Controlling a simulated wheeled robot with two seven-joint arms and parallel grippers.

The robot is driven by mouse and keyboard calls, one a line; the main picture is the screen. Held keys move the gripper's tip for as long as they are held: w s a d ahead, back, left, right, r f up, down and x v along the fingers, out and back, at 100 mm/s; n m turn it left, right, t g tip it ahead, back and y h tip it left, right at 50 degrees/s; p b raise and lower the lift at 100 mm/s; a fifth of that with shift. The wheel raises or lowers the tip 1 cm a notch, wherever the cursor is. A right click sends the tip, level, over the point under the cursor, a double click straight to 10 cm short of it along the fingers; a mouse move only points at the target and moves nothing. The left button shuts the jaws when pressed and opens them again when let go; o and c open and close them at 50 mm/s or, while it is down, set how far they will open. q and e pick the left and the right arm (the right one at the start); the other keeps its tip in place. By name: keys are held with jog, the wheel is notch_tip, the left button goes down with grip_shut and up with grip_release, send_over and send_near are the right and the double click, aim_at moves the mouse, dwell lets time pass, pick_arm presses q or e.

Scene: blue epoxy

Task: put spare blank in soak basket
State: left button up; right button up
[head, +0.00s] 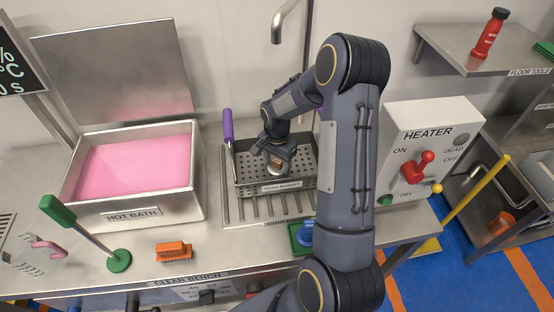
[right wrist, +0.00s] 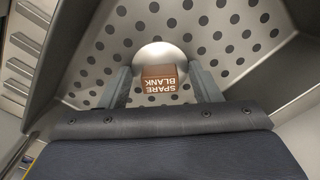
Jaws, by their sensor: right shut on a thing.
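The soak basket (head: 246,189) is a perforated metal basket with a purple handle, standing on a ribbed rack on the bench. My right gripper (head: 277,160) reaches down into or just over it. In the right wrist view the gripper (right wrist: 162,84) is shut on the spare blank (right wrist: 159,79), a brown labelled block with a pale rounded part behind it. The perforated basket floor (right wrist: 215,35) lies beyond it; whether the blank touches the floor I cannot tell. In the head view the blank (head: 275,166) shows small between the fingers. My left gripper is not in view.
The hot bath (head: 150,209) with pink liquid and a raised lid stands left of the basket. The heater box (head: 425,150) with a red lever stands right.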

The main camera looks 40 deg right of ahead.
jog(key=shift+f, duration=0.2)
jog(key=o, duration=1)
jog(key=shift+r, duration=0.1)
jog(key=shift+o, duration=0.2)
jog(key=shift+r, duration=0.1)
